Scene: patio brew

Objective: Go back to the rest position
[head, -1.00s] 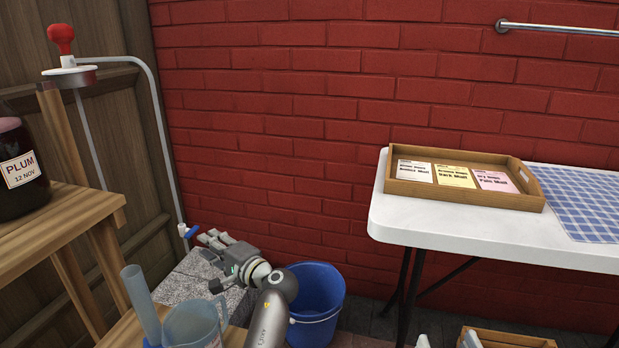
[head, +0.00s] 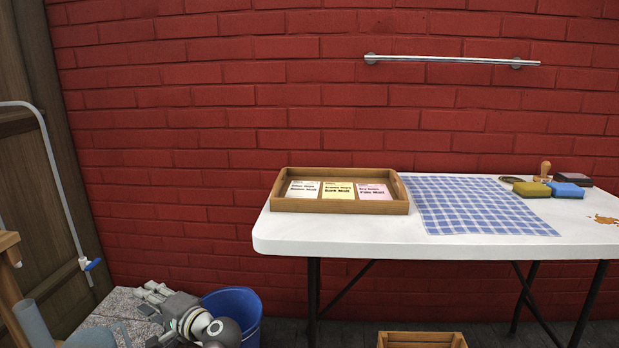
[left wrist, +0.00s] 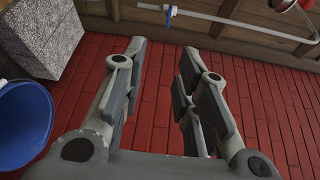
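My left gripper (head: 147,299) is low at the left of the head view, over the grey stone slab (head: 105,318) and left of the blue bucket (head: 244,306). In the left wrist view its two fingers (left wrist: 163,57) stand apart with nothing between them. Behind them is red brick wall. My right gripper is not in view.
A white table (head: 330,234) holds a wooden tray (head: 290,205) with three label cards, a blue checked cloth (head: 470,205) and several stamping items. A wooden crate (head: 420,340) is below. A pipe with a blue valve (head: 92,264) stands left.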

